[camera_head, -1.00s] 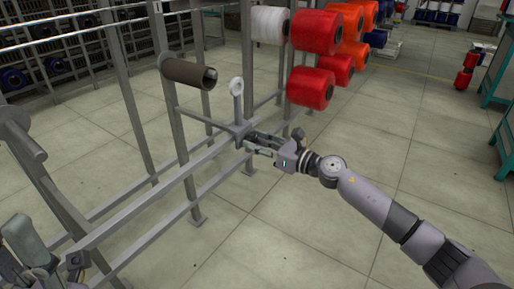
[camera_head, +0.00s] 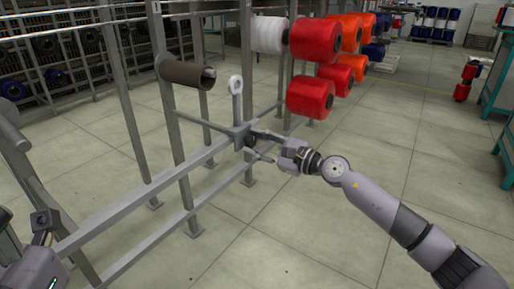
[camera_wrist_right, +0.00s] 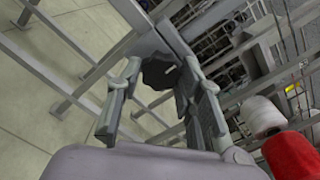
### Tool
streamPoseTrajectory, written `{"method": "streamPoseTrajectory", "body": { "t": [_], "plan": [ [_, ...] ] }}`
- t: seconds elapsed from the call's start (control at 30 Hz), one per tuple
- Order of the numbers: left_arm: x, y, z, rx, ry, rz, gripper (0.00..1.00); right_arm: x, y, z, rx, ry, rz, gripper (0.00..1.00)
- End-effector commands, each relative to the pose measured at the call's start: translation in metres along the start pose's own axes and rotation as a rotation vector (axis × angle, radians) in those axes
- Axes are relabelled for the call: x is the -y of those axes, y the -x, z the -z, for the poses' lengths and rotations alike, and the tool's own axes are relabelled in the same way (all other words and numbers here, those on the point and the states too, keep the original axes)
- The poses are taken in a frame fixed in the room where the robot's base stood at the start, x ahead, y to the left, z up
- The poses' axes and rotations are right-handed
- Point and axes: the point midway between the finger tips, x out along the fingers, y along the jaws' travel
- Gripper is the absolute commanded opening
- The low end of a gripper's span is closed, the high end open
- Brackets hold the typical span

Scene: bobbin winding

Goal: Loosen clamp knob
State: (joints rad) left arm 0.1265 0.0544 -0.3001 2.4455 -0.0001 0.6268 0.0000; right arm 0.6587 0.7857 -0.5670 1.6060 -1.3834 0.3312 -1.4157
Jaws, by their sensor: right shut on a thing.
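The clamp knob (camera_wrist_right: 158,73) is dark and lobed, and sits between the fingertips of my right gripper in the right wrist view. In the head view the right gripper (camera_head: 256,145) reaches the grey clamp block (camera_head: 238,131) on the frame's horizontal bar, with one finger above the other. It is shut on the knob, which is mostly hidden there. An upright rod with a ring eyelet (camera_head: 236,84) rises from the block. My left gripper (camera_head: 43,228) is partly in view at the lower left, away from the clamp; its fingers are unclear.
A brown empty tube (camera_head: 187,73) sits on a holder above the clamp. White (camera_head: 268,33), red (camera_head: 311,98) and orange yarn bobbins hang behind. Grey posts and rails run along the left.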

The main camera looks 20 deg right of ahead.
Motion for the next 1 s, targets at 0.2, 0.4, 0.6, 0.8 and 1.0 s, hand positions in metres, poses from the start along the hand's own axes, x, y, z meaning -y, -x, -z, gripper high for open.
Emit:
{"method": "streamPoseTrajectory", "body": {
  "t": [0.2,0.4,0.6,0.8,1.0],
  "plan": [
    [-0.0005,-0.0013,0.0013,-0.01,-0.001,-0.003,0.4,-0.0006,0.0002,0.0017,-0.003,0.033,-0.001,0.06],
    [-0.0006,-0.0016,0.0013,-0.01,-0.001,-0.004,0.4,-0.0005,0.0002,0.0014,-0.003,0.038,-0.002,0.06],
    [-0.0007,-0.0017,0.0014,-0.011,-0.001,-0.004,0.4,-0.0006,0.0002,0.0013,-0.003,0.038,-0.002,0.34],
    [-0.0006,-0.0018,0.0015,-0.011,-0.001,-0.003,0.4,-0.0004,0.0001,0.0008,-0.002,0.036,-0.001,0.48],
    [-0.0006,-0.0018,0.0015,-0.011,-0.001,-0.003,0.4,-0.0001,0.0,0.0003,-0.001,0.035,-0.001,0.54]
  ]
}}
